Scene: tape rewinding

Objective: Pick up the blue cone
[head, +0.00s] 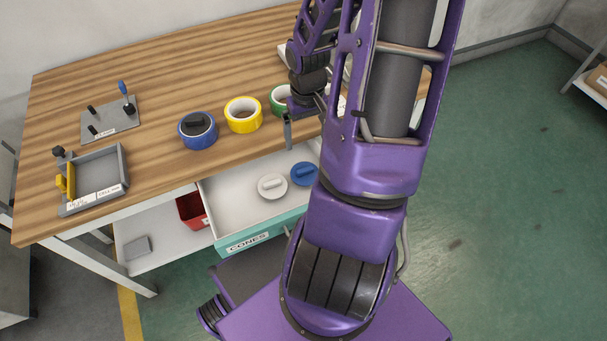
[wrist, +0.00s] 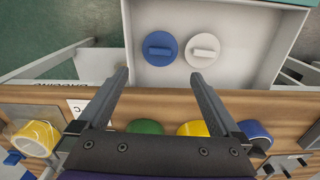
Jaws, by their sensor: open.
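The blue cone (head: 304,174) is a flat round disc with a raised grip bar, lying in the open drawer (head: 235,206) labelled CONES. In the wrist view the blue cone (wrist: 160,48) shows whole, beyond the fingertips and roughly centred between them. A white cone (head: 272,186) of the same shape lies close beside it, and also shows in the wrist view (wrist: 202,50). My gripper (wrist: 160,77) is open with nothing between its fingers. In the head view my gripper (head: 303,132) is near the table's front edge, above the drawer and partly hidden by my arm.
On the wooden table (head: 200,65) stand blue (head: 197,131), yellow (head: 243,115) and green (head: 281,100) tape rolls near the gripper. A grey tray fixture (head: 95,178) and a plate with pegs (head: 110,119) are at left. A red bin (head: 192,209) sits below.

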